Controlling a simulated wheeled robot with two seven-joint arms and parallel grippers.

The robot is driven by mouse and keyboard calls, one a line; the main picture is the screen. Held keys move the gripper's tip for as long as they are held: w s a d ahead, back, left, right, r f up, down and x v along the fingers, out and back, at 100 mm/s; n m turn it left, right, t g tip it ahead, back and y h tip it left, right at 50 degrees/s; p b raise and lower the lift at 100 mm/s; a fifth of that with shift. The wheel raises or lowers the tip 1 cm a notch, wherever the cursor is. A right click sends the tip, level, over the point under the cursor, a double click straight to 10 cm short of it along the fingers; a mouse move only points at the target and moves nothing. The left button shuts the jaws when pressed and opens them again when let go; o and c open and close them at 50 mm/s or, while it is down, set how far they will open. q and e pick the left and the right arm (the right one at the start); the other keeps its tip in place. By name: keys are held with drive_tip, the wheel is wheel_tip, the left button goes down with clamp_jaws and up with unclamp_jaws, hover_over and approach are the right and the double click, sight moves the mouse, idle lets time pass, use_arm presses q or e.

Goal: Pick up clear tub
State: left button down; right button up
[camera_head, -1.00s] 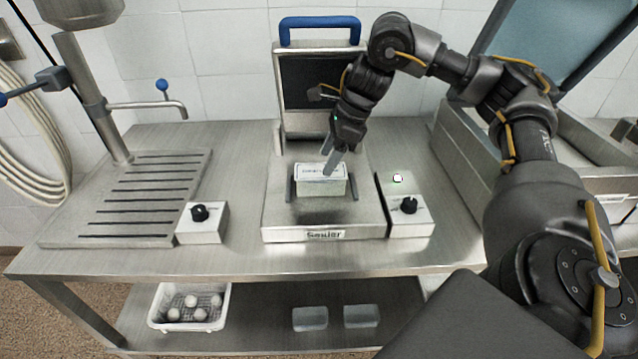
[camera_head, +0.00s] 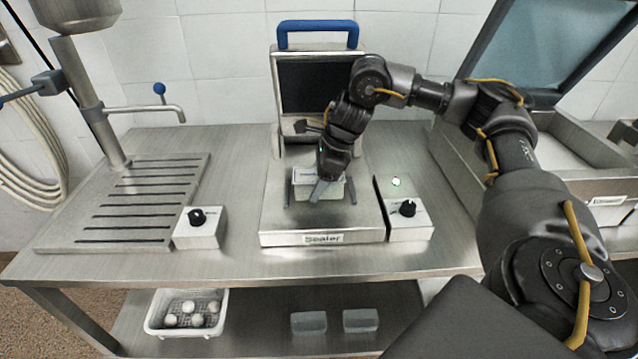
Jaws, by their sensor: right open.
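A clear, pale tub (camera_head: 303,190) with a whitish printed top sits on the sealer (camera_head: 275,218), between two dark side rails. My right gripper (camera_head: 322,190) points down over the tub's middle and right part, with its jaws open. One finger shows in front of the tub; the gripper hides part of the tub's top, and I cannot tell whether it touches it. Two more clear tubs lie on the lower shelf, a left one (camera_head: 309,322) and a right one (camera_head: 360,320). My left gripper is not in view.
The sealer's raised lid with its blue handle (camera_head: 318,26) stands behind the tub. A knob box (camera_head: 408,222) is at its right, another (camera_head: 200,236) at its left. A white perforated basket (camera_head: 158,322) with several pale balls is on the lower shelf.

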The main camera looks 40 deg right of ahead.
drive_tip(key=shift+f, duration=0.2)
idle(0.3)
drive_tip(key=shift+c, duration=0.4)
drive_tip(key=c, duration=0.7)
drive_tip(key=shift+r, duration=0.1)
